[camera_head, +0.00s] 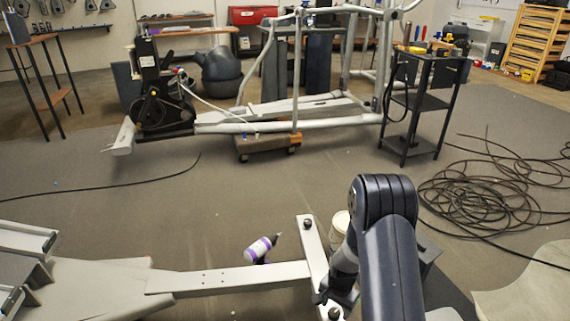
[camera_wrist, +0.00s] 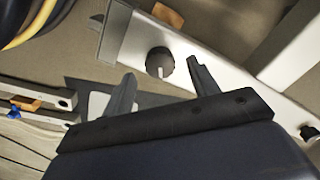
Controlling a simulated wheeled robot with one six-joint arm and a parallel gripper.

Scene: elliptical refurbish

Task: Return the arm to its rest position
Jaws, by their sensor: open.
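My arm (camera_head: 390,245) reaches forward and down from the lower right of the head view. My gripper (camera_wrist: 163,82) is open in the wrist view, its two dark fingers spread apart with nothing held between them. Beyond the fingertips a dark round foot (camera_wrist: 160,62) sits on a light grey crossbar (camera_wrist: 225,82); I cannot tell the exact gap. In the head view my gripper is low beside the crossbar (camera_head: 313,257), partly hidden by my arm.
A purple-and-white bottle (camera_head: 261,248) stands tilted behind the grey beam (camera_head: 230,278). A black tool cart (camera_head: 420,105) stands at the back right, with coiled cable (camera_head: 490,200) on the floor. An elliptical frame (camera_head: 290,110) stands at the back. Floor at left-centre is mostly clear.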

